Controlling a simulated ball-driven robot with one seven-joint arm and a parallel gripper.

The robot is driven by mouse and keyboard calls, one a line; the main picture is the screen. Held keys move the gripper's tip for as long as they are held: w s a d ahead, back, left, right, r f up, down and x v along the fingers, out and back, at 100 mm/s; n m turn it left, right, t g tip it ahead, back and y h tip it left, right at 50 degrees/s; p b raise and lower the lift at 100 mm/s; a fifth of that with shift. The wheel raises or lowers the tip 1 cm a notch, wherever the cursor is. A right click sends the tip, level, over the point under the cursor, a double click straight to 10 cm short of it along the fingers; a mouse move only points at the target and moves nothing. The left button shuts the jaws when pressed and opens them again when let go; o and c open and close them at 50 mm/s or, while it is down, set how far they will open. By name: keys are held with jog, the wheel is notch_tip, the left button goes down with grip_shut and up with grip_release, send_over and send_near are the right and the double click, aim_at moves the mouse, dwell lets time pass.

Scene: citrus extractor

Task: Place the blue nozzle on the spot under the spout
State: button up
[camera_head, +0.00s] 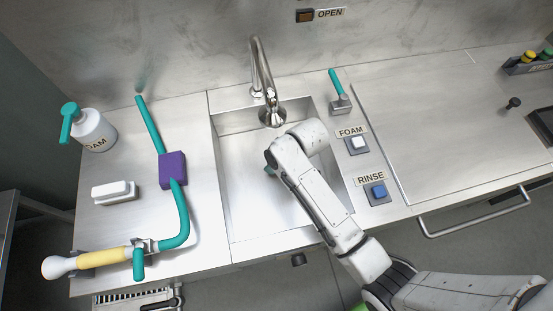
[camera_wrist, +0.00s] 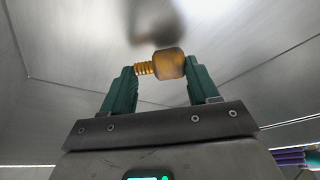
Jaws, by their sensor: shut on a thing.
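My gripper (camera_wrist: 163,76) has its teal fingers on either side of an orange-brown fitting (camera_wrist: 170,64) with a ribbed, thread-like left end. It is shut on that fitting and holds it sideways. In the head view only a small teal bit of my gripper (camera_head: 269,170) shows, over the sink; my arm hides the rest. The metal spout (camera_head: 266,85) curves down over the back of the sink (camera_head: 245,205). The spot under it cannot be made out. I see no blue nozzle in either view. A dark blurred shape (camera_wrist: 158,20) is above the fitting in the wrist view.
A FOAM bottle (camera_head: 94,130) and a white block (camera_head: 114,191) stand there. FOAM (camera_head: 358,143) and RINSE (camera_head: 378,191) buttons sit right of the sink.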

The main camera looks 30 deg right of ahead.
jog(key=shift+f, duration=0.4)
jog(key=shift+f, duration=0.1)
jog(key=o, duration=1.1)
jog(key=shift+c, duration=0.2)
jog(key=v, duration=1.2)
jog(key=shift+p, duration=0.3)
